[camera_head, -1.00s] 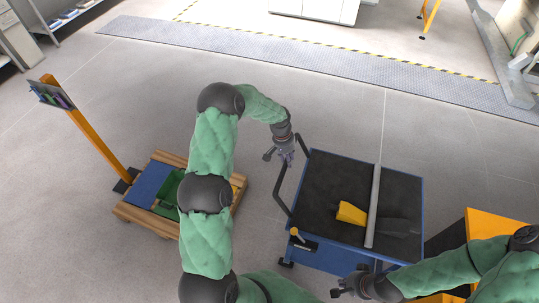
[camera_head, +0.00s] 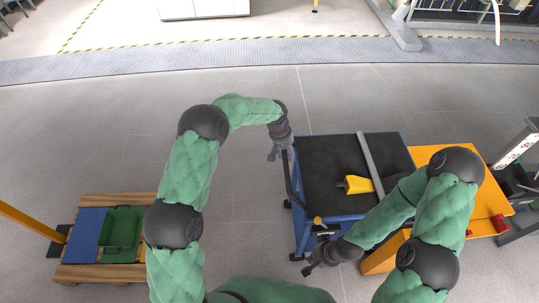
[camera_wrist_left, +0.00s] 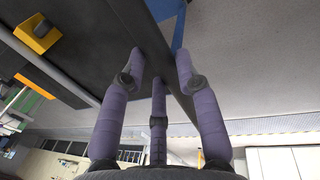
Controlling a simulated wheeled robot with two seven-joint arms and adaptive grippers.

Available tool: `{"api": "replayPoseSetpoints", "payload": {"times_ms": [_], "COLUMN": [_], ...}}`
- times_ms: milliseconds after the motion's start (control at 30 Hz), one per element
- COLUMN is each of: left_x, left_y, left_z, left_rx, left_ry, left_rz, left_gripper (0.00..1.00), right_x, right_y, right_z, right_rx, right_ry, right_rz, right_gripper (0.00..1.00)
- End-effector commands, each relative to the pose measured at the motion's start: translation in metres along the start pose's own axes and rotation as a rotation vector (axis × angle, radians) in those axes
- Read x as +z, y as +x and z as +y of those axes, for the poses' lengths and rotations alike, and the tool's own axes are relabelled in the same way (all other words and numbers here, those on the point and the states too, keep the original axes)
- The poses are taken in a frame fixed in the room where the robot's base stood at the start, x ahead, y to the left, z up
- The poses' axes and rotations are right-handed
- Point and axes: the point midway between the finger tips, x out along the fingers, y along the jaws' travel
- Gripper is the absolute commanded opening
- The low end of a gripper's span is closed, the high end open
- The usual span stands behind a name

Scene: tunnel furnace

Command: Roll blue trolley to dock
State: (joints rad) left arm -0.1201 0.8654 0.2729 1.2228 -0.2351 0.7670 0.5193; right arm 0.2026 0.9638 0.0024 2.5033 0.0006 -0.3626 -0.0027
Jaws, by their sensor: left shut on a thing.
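The blue trolley (camera_head: 345,218) has a dark mat top and stands right of centre in the head view. My left gripper (camera_head: 281,150) is at the dark push handle (camera_head: 289,182) on the trolley's left side. In the left wrist view, my left gripper's fingers (camera_wrist_left: 161,65) are closed around the dark handle bar. My right gripper (camera_head: 310,266) is low, near the trolley's front left corner; its finger opening is unclear. A grey bar (camera_head: 371,165) and a yellow block (camera_head: 357,184) lie on the trolley top. I cannot tell which thing is the dock.
An orange table (camera_head: 440,154) stands close to the trolley's right side; my right arm hides part of it. A wooden pallet (camera_head: 85,273) with a green bin (camera_head: 121,232) lies at left, beside an orange post (camera_head: 30,222). Open floor lies behind the trolley.

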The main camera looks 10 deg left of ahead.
Motion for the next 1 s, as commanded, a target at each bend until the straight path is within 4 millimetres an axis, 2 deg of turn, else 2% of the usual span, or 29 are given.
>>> {"api": "replayPoseSetpoints", "payload": {"times_ms": [100, 233, 700, 733, 800, 1000], "left_x": [0.0, 0.0, 0.0, 0.0, 0.0, -0.001], "left_y": [0.004, 0.005, 0.005, 0.005, 0.005, 0.005], "left_z": [0.014, 0.023, 0.03, 0.03, 0.03, 0.029], "left_rx": [-0.001, -0.001, 0.002, 0.002, 0.002, 0.001], "left_ry": [0.002, 0.0, 0.0, 0.0, 0.0, 0.0], "left_rz": [0.0, 0.0, 0.001, 0.002, 0.002, 0.001], "left_gripper": [0.0, 0.0, 0.0, 0.35, 0.55, 0.56], "right_x": [0.0, 0.0, 0.0, 0.0, 0.0, 0.0], "right_y": [0.003, 0.004, 0.005, 0.005, 0.005, 0.005], "right_z": [0.001, 0.002, 0.002, 0.002, 0.002, 0.002], "right_rx": [0.0, 0.0, 0.0, 0.0, 0.0, 0.0], "right_ry": [0.0, 0.0, 0.0, 0.0, 0.0, 0.0], "right_rz": [0.0, 0.0, 0.0, 0.0, 0.0, 0.0], "right_gripper": [0.0, 0.0, 0.0, 0.0, 0.0, 0.0]}}
